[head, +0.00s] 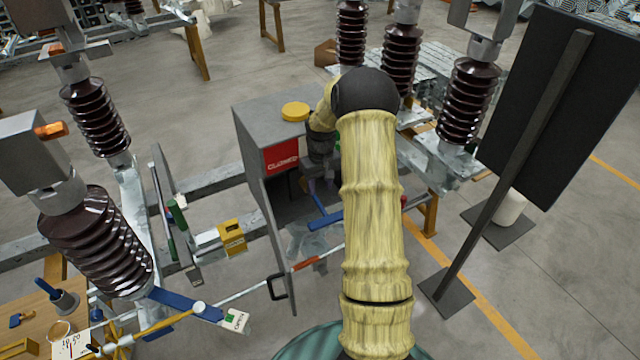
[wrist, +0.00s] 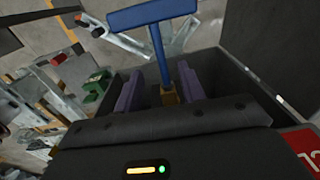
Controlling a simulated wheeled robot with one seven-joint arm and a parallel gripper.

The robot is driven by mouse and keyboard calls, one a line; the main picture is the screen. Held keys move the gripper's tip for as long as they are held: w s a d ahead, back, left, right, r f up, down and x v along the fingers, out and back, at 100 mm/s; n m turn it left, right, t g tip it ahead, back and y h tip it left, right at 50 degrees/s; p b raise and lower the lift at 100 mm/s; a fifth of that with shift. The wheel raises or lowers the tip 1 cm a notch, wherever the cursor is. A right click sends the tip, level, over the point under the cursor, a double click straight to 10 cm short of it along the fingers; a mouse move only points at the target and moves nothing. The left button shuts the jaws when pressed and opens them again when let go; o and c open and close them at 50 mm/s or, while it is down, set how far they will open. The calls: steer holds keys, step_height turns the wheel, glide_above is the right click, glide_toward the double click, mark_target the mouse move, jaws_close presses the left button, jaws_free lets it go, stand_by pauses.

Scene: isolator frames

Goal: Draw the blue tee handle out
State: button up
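The blue tee handle (head: 327,219) sticks out at the open front of a grey cabinet (head: 262,125) with a red sign. In the wrist view its blue crossbar (wrist: 152,14) is at the top, and its stem runs down to a brass-coloured piece (wrist: 170,96). My gripper (head: 318,186) is at the cabinet opening, partly hidden by my arm in the head view. In the wrist view the purple fingers of my gripper (wrist: 160,88) stand on either side of the stem's lower end. A gap shows between the left finger and the stem, so the gripper looks open.
A yellow round cap (head: 295,111) sits on the cabinet top. A yellow padlock-like box (head: 232,237) is left of the cabinet. A blue lever (head: 185,302) with a tag is lower left. A dark panel on a post (head: 505,165) stands right. Brown insulators stand around.

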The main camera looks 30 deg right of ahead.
mark_target(321, 206)
step_height(321, 206, down, 8)
steer(key=b, duration=0.5)
jaws_close()
steer(key=shift+a, duration=0.1)
stand_by(1.5)
steer(key=shift+s, duration=0.1)
steer(key=shift+s+f, duration=0.1)
steer(key=shift+s, duration=3.35)
